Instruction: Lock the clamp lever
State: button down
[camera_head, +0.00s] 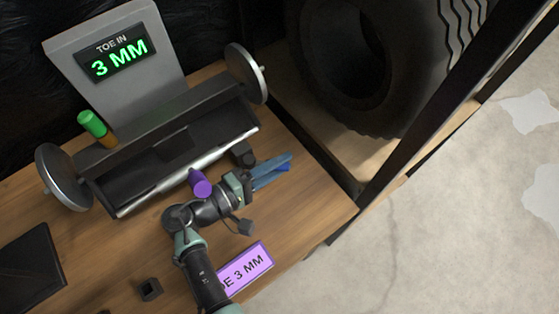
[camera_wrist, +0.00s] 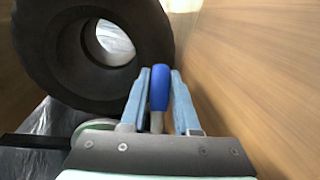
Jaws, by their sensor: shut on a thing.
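A lever with a rounded blue handle (camera_wrist: 159,88) and a pale metal shaft stands between my gripper's fingers in the wrist view; it looks like the clamp lever. My gripper (camera_wrist: 160,98) has light-blue fingers and is shut on the handle. In the head view my gripper (camera_head: 272,171) is low over the wooden bench, right of the toe gauge, pointing right. Only a little darker blue of the handle shows there, between the fingers. The lever's base and its locking state are hidden.
The gauge (camera_head: 175,144) has metal discs at both ends and a screen (camera_head: 119,57) reading "TOE IN 3 MM". A green-capped peg (camera_head: 92,124), a purple knob (camera_head: 199,184) and a purple label (camera_head: 246,268) are nearby. A large tyre (camera_head: 385,65) stands behind a dark post (camera_head: 425,110).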

jog(key=shift+s+a+m+g+h+b, duration=0.1)
jog(key=shift+s+m+g+h+b, duration=0.25)
jog(key=shift+m+g+h, duration=0.25)
jog(key=c, duration=0.7)
grip_release()
jog(key=shift+o, duration=0.2)
jog(key=v, duration=1.3)
jog(key=shift+w+r, duration=0.1)
jog(key=shift+r, duration=0.05)
